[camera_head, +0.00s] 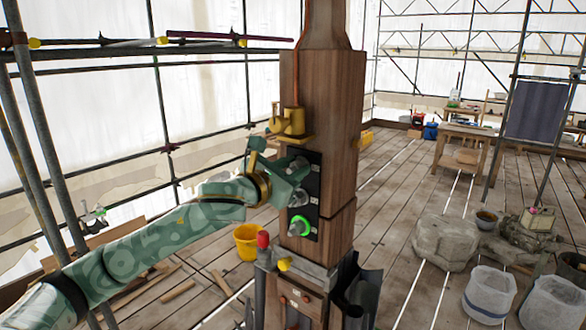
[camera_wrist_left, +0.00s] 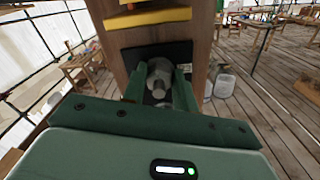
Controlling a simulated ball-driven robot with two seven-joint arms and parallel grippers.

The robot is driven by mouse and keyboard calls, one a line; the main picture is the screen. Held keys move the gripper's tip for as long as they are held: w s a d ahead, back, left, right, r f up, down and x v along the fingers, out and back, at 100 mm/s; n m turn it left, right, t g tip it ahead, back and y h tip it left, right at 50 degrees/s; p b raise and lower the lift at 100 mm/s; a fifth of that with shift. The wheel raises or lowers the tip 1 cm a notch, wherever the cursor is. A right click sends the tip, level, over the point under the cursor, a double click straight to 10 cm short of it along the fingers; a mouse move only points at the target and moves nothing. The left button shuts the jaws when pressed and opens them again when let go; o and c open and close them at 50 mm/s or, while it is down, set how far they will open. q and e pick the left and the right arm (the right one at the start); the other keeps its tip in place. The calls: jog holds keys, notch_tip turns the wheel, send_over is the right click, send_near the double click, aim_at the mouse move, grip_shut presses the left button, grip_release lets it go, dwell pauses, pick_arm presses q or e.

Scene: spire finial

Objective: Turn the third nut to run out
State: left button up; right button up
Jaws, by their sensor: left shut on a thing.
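A black plate (camera_head: 312,208) on the front of the wooden post carries grey nuts in a column. The upper grey nut (camera_head: 298,162) sits at my left gripper (camera_head: 297,174), whose green jaws come in from the left. A middle nut (camera_head: 298,198) shows just below the jaws, and the lowest nut (camera_head: 299,226) has a bright green ring. In the left wrist view, the two fingers of my left gripper (camera_wrist_left: 160,92) stand on either side of a grey nut (camera_wrist_left: 160,74), shut on it. The fingers partly hide the plate. My right gripper is not in view.
A yellow bracket (camera_head: 290,124) juts from the post (camera_head: 335,110) above the jaws. A yellow bucket (camera_head: 247,242) stands on the plank floor behind. Scaffold poles rise at the left. Stones and white tubs (camera_head: 490,295) stand at the right.

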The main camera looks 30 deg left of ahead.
pick_arm(q)
jog(key=n, duration=0.6)
jog(key=shift+a, duration=0.15)
jog(key=n, duration=0.6)
jog(key=shift+a+n, duration=0.15)
jog(key=shift+n, duration=0.25)
jog(key=n, duration=0.6)
jog(key=shift+f, duration=0.15)
jog(key=n, duration=0.6)
jog(key=shift+f+n, duration=0.2)
jog(key=shift+n, duration=0.1)
jog(key=n, duration=1.7)
jog(key=d+n, duration=0.1)
jog(key=n, duration=0.7)
jog(key=shift+f+n, duration=0.2)
jog(key=shift+n, duration=0.2)
